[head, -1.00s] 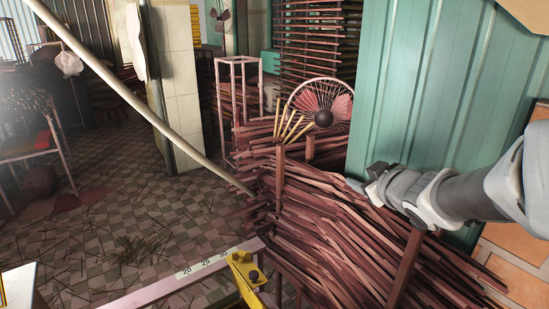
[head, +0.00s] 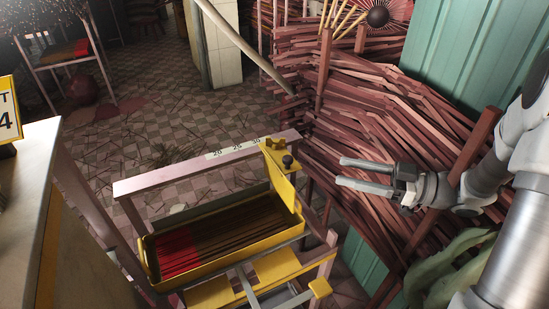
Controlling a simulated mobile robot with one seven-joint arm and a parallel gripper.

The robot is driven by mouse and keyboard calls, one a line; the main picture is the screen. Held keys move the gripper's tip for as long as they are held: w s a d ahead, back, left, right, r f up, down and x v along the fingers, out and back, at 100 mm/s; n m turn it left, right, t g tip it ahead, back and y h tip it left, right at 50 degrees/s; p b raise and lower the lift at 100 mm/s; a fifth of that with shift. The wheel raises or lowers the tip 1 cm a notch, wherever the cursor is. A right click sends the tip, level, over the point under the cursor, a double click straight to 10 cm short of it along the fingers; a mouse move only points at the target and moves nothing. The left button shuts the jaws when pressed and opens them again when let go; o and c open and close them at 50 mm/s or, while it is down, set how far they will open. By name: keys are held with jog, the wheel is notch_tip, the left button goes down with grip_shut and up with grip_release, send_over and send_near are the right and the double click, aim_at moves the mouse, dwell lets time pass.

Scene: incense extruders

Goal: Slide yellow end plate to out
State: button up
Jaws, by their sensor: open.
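The tray holds dark incense sticks with red ends at the left. My gripper (head: 338,173) is to the right of the plate, apart from it. Its two fingers point left, spread and empty.
A large pile of reddish wooden sticks (head: 380,110) fills the area behind and right of the tray. A counter (head: 30,190) with a yellow-edged sign stands at the left. A yellow block (head: 320,288) is at the tray's front right. Tiled floor lies open beyond the rail.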

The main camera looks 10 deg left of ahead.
aim_at(275, 165)
jog(key=a+b, duration=0.1)
jog(key=a, duration=0.4)
jog(key=w+a+b, duration=0.1)
jog(key=a, duration=0.5)
jog(key=w+a+b, duration=0.1)
jog(key=a, duration=0.4)
jog(key=shift+w+a+b, duration=0.2)
jog(key=shift+a+b, duration=0.1)
grip_shut()
jog(key=shift+d, duration=0.1)
dwell(0.5)
